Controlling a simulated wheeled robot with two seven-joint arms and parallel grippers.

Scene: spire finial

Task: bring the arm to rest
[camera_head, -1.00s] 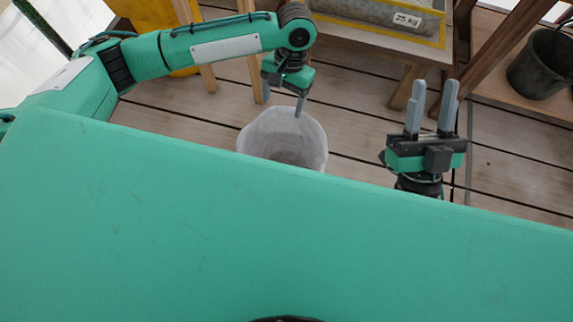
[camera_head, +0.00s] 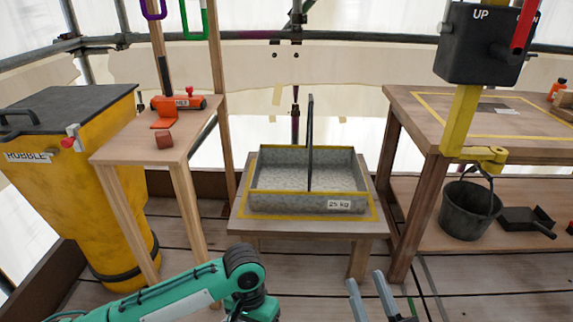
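My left arm (camera_head: 185,293) comes in from the lower left, its wrist at the bottom edge; the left gripper's fingers are below the frame. My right gripper (camera_head: 368,296) shows at the bottom right of centre. Its two grey fingers point up and stand apart, with nothing between them. Both arms are low, in front of the low table (camera_head: 236,225) and clear of it.
A grey tray (camera_head: 270,203) marked 25 KG stands on the low table. A yellow rubble bin (camera_head: 60,200) and a narrow bench (camera_head: 125,150) stand left. A workbench (camera_head: 410,110) with a control box (camera_head: 485,45) stands right, a black bucket (camera_head: 468,212) below it.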

